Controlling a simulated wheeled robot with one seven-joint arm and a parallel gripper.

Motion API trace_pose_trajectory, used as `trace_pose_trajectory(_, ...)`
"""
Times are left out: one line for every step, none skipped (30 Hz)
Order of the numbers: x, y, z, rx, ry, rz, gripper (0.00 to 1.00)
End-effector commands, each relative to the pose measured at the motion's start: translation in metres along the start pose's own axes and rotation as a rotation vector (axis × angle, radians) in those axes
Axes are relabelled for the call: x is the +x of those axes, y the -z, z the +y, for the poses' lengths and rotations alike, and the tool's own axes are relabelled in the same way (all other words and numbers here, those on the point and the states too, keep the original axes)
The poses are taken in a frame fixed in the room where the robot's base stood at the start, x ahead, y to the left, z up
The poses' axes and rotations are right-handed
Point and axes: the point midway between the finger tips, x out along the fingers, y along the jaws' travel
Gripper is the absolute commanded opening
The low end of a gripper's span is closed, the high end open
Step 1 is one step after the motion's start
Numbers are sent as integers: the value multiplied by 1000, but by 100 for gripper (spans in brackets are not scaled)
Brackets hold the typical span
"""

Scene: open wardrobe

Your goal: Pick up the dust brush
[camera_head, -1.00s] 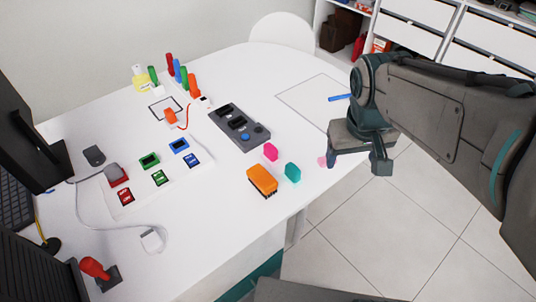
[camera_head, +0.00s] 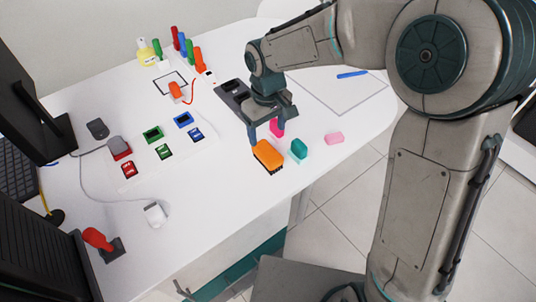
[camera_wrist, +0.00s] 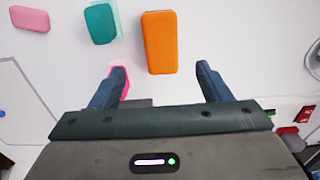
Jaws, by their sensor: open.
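The dust brush is an orange block with dark bristles (camera_head: 268,155), lying on the white table near its front edge. It also shows in the wrist view as an orange block (camera_wrist: 160,42), ahead of the fingers and between their lines. My gripper (camera_head: 267,138) is open and empty, close behind the brush in the head view, apparently above the table. In the wrist view, my gripper's fingers (camera_wrist: 160,80) are spread apart with nothing between them at the tips. A pink block (camera_head: 277,128) is partly hidden by my gripper; the left finger overlaps it in the wrist view.
A teal block (camera_head: 299,149) lies just right of the brush, and a light pink block (camera_head: 334,138) farther right. A dark grey device (camera_head: 232,91) is behind my gripper. Coloured pieces (camera_head: 163,151) lie to the left. Table front left of the brush is clear.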

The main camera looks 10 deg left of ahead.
Motion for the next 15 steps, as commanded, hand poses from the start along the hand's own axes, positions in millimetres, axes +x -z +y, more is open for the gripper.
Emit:
trace_pose_trajectory(10, -1, -1, -1, 3, -5, 71)
trace_pose_trajectory(15, -1, -1, -1, 3, -4, 71)
trace_pose_trajectory(22, -1, -1, 0, 2, -4, 71)
trace_pose_trajectory(26, -1, -1, -1, 2, -4, 71)
trace_pose_trajectory(30, -1, -1, -1, 2, -2, 71)
trace_pose_trajectory(33, -1, -1, -1, 2, -2, 71)
trace_pose_trajectory(36, -1, -1, -1, 1, -2, 71)
trace_pose_trajectory(37, 0, -1, 0, 1, -1, 71)
trace_pose_trajectory(39, 0, -1, 0, 1, 0, 71)
trace_pose_trajectory(41, -1, -1, 0, 1, 0, 71)
trace_pose_trajectory(43, -1, -1, 0, 1, -1, 71)
trace_pose_trajectory(46, -1, -2, -1, 1, -2, 71)
trace_pose_trajectory(50, -2, -2, -1, 2, -2, 71)
trace_pose_trajectory(54, -3, -2, -1, 3, -4, 71)
trace_pose_trajectory(60, -3, -3, -1, 3, -4, 71)
